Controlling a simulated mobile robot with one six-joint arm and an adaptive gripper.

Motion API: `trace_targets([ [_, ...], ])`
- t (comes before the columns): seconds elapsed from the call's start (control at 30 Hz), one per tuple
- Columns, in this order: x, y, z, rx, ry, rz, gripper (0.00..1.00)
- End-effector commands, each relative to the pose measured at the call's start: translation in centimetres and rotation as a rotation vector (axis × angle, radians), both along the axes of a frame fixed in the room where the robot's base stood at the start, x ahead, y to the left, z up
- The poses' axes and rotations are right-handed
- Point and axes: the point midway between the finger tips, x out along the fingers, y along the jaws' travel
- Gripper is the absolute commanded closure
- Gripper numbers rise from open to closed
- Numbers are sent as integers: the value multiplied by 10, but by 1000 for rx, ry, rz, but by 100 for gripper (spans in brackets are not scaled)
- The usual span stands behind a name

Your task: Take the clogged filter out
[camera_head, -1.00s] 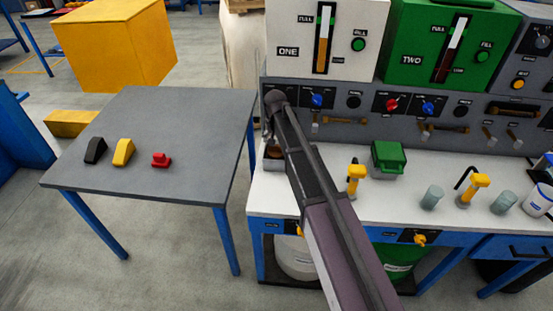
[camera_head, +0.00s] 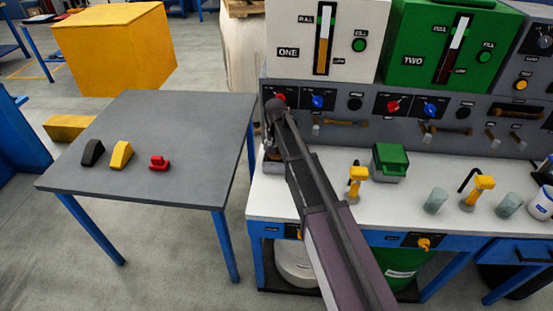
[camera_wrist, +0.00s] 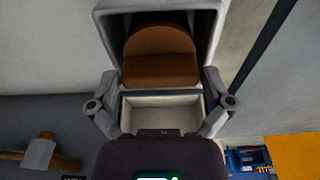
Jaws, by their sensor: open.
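In the wrist view a brown block with a rounded top, which looks like the clogged filter (camera_wrist: 160,58), sits inside an open grey housing (camera_wrist: 108,30). My gripper (camera_wrist: 160,88) is open, one finger at each side of the housing's near part; I cannot tell whether they touch it. A pale, empty-looking hollow lies between the fingers, just below the brown block. In the head view my arm reaches to the left end of the white bench and hides most of the gripper and housing.
A grey table (camera_head: 190,115) to the left holds black, yellow and red pieces. Right of my arm on the white bench (camera_head: 330,165) stand a green-lidded unit (camera_head: 390,160), yellow-handled taps and grey cylinders. A panel with knobs rises behind.

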Motion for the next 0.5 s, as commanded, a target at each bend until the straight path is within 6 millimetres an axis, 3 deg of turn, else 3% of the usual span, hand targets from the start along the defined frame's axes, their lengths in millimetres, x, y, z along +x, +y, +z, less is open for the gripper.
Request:
trace_targets([
  [0.07,0,0,0,0,0,0,3],
  [0.2,0,0,0,0,0,0,45],
  [0.27,0,0,0,0,0,0,59],
  [0.5,0,0,0,0,0,0,59],
])
